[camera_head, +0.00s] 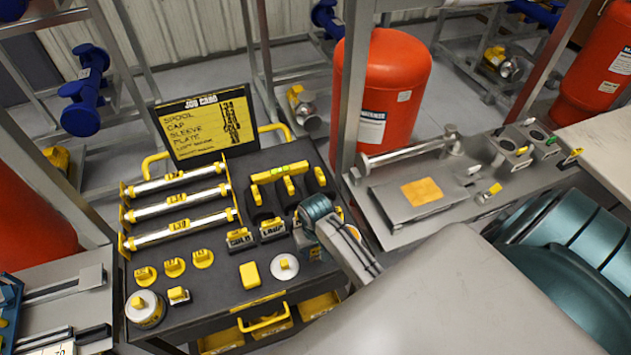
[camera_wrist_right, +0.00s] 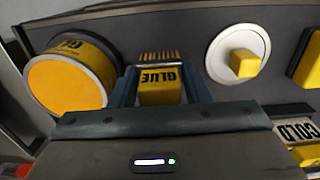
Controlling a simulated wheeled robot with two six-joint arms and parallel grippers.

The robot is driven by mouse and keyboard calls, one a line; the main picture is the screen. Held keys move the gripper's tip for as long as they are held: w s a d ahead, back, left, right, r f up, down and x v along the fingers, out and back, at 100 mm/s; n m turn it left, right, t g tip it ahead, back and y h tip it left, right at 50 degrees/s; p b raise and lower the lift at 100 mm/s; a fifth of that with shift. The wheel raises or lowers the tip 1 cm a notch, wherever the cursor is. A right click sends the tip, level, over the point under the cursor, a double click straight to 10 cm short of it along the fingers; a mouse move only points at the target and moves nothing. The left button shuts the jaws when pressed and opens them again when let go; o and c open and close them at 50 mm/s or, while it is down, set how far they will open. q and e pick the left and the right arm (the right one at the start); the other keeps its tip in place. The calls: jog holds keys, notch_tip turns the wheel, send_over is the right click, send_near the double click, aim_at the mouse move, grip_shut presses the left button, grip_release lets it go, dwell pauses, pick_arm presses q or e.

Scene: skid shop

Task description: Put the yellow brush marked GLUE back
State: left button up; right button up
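The yellow brush marked GLUE (camera_wrist_right: 160,88) is between the two fingers of my right gripper (camera_wrist_right: 162,92) in the right wrist view. The fingers press against both its sides, and its bristles point away from the hand. In the head view my right gripper (camera_head: 314,240) is low over the right part of the black cart top (camera_head: 215,285), and the brush is mostly hidden there. A round can marked GLUE (camera_wrist_right: 70,80) with a yellow top stands beside the brush in the wrist view. I cannot tell whether the brush touches the cart. My left gripper is not in view.
A white disc with a yellow knob (camera_head: 285,267) and a yellow block (camera_head: 250,274) lie near the gripper. Labelled pieces (camera_head: 238,238), silver tubes on a rack (camera_head: 180,205) and a job card board (camera_head: 205,125) occupy the cart. A red tank (camera_head: 385,85) stands behind.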

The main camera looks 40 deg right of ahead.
jog(key=o, duration=0.4)
jog(key=shift+o, duration=0.2)
notch_tip(320, 180, up, 9)
jog(key=b, duration=0.3)
jog(key=shift+w+f, duration=0.1)
jog(key=shift+f, duration=0.1)
jog(key=shift+r+p, duration=0.9)
jog(key=shift+r, duration=0.95)
